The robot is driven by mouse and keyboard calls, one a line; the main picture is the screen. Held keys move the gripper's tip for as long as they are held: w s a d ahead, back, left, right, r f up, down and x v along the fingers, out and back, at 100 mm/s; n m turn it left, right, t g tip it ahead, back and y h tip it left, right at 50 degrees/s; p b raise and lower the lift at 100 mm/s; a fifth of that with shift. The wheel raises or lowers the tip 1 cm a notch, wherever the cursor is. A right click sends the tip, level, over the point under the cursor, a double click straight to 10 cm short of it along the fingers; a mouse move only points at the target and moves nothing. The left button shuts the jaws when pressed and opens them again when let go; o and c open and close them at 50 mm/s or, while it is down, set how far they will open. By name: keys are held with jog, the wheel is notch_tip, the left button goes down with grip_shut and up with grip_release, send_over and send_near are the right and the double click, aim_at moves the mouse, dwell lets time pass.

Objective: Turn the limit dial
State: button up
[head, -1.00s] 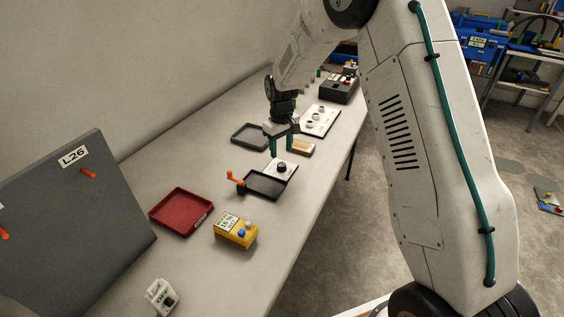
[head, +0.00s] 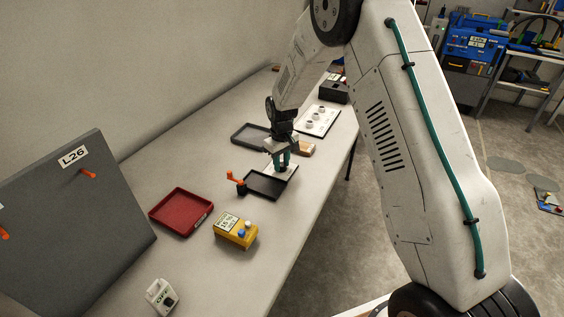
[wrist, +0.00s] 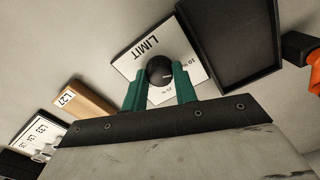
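The limit dial is a round black knob (wrist: 160,70) on a white plate (wrist: 134,62) marked LIMIT, with percent marks beside the knob. In the head view the plate (head: 291,170) shows below my gripper, and the knob is mostly hidden. My gripper (wrist: 160,82) is down at the plate with one green finger on each side of the knob. The fingers look closed against its sides. In the head view my gripper (head: 283,163) points straight down.
A black tray (head: 262,195) with an orange-handled part (head: 235,178) adjoins the plate. A wooden block (head: 306,149) labelled L27 lies close behind. A dark grey tray (head: 249,144), red tray (head: 180,233) and yellow box (head: 235,231) stand around on the bench.

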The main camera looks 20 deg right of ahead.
aim_at(282, 164)
jog(key=shift+m, duration=0.3)
jog(key=m, duration=0.3)
jog(key=shift+m, duration=2.5)
jog(key=o, duration=1)
notch_tip(282, 164, up, 8)
jog(key=shift+f, duration=0.1)
